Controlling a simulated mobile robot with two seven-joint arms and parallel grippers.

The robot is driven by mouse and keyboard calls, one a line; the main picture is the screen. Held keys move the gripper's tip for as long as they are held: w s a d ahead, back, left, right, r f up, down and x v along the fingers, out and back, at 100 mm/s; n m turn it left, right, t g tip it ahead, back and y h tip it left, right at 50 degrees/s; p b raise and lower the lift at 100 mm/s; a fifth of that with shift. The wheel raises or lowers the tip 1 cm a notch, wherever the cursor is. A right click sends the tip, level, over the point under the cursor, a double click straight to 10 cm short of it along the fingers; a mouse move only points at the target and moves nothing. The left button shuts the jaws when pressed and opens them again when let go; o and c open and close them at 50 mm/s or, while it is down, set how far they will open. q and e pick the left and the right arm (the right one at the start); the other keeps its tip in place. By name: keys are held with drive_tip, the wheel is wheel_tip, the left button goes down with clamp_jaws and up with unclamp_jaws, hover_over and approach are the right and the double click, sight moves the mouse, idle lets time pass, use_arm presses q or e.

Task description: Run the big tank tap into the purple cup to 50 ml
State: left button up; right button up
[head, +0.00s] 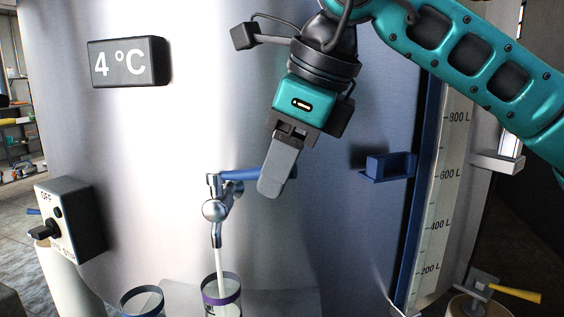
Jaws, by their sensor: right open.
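The tap (214,209) is a metal spout on the big steel tank (160,150), with a blue lever (236,174) pointing right. A white stream (219,262) runs from the spout down into the purple cup (221,298), a clear cup with a purple rim. The cup's lower part is cut off by the frame's bottom edge, and I cannot read its level. My right gripper (277,182) is open at the lever's right end, its fingers hiding part of the lever. I cannot tell whether they touch it. My left gripper is out of view.
A second clear cup (142,303) with a dark rim stands left of the purple cup. A switch box (70,218) is at left, a 4 °C display (128,62) above. A litre scale (437,220) and blue bracket (388,166) are at right.

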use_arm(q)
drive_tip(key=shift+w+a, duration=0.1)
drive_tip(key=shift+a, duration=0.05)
use_arm(e)
clamp_jaws()
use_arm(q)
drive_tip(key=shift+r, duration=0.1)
use_arm(e)
drive_tip(key=shift+w+d+r+n+p, duration=0.2)
drive_tip(key=shift+w+n+p, duration=0.25)
drive_tip(key=shift+p, duration=0.4)
use_arm(q)
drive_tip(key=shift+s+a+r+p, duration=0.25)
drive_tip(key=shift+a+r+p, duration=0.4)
drive_tip(key=shift+p, duration=0.35)
use_arm(e)
drive_tip(key=shift+w+f+n+g+y, duration=0.15)
drive_tip(key=shift+w+n+g+y, duration=0.15)
drive_tip(key=shift+w+n+g, duration=0.55)
unclamp_jaws()
drive_tip(key=shift+s+t, duration=0.15)
drive_tip(key=shift+t, duration=0.2)
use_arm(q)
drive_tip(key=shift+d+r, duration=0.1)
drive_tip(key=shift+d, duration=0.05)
